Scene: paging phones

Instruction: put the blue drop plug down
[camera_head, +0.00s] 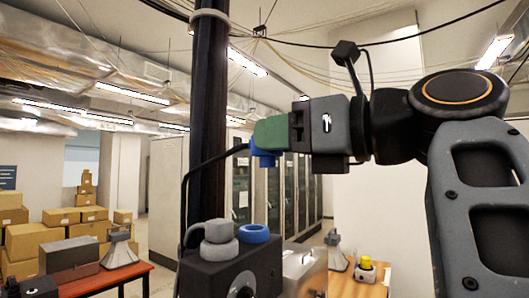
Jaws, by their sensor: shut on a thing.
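The blue drop plug (264,155) hangs at the tip of my gripper (270,134), near the middle of the camera_head view. My gripper has green fingers, which are shut on the plug and hide its upper part. The plug is in the air, apart from any surface I can see. A dark cord runs from near it to the left and down past the dark column. Lower down, a blue ring (254,234) and a grey rounded piece (213,238) sit on top of a dark box (235,272).
A red table (110,281) at the lower left bears a grey box (69,257) and a grey horn-shaped thing (120,250). A wooden table (350,289) at the lower right bears a yellow-topped device (366,267). Cardboard boxes (35,240) are stacked at the left. Cabinets stand behind.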

